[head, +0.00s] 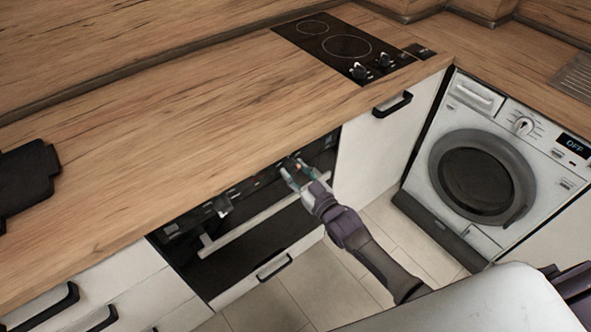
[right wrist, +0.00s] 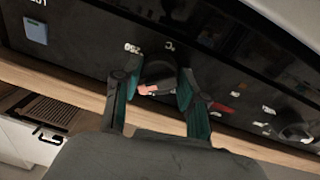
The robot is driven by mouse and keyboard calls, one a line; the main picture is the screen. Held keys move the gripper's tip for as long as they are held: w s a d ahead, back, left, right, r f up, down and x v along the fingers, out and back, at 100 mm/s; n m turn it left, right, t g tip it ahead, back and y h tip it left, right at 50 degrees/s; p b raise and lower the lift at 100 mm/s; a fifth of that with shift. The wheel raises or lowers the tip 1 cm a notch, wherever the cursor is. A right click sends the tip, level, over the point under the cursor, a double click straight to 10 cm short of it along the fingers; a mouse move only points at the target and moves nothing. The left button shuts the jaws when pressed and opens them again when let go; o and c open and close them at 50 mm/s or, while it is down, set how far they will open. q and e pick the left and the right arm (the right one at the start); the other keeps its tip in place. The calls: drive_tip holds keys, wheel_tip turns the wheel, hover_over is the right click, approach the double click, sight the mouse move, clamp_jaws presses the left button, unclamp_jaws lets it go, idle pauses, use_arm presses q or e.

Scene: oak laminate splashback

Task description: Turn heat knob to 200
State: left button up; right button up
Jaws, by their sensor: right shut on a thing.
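The oven's black control panel (head: 243,188) sits under the front edge of the counter. My right gripper (head: 293,170) reaches it near its right end. In the right wrist view, the fingers of this gripper (right wrist: 158,84) are on both sides of a dark heat knob (right wrist: 156,72) and shut on it. A reddish mark shows on the knob. A "°C" mark (right wrist: 169,45) and a number (right wrist: 132,48) are printed beside the knob. The number appears turned around and I cannot read it surely. The fingers hide part of the knob. My left gripper is not in view.
A light oven handle (head: 255,222) runs below the panel. Another knob (right wrist: 295,132) and a blue button (right wrist: 35,31) are on the panel. A hob (head: 345,48) and a washing machine (head: 480,165) stand to the right. A dark object (head: 25,180) is at the left.

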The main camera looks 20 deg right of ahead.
drive_tip(key=shift+f+m, duration=0.15)
drive_tip(key=shift+m, duration=0.25)
drive_tip(key=o, duration=1.1)
drive_tip(key=shift+o, duration=0.2)
drive_tip(key=v, duration=1.2)
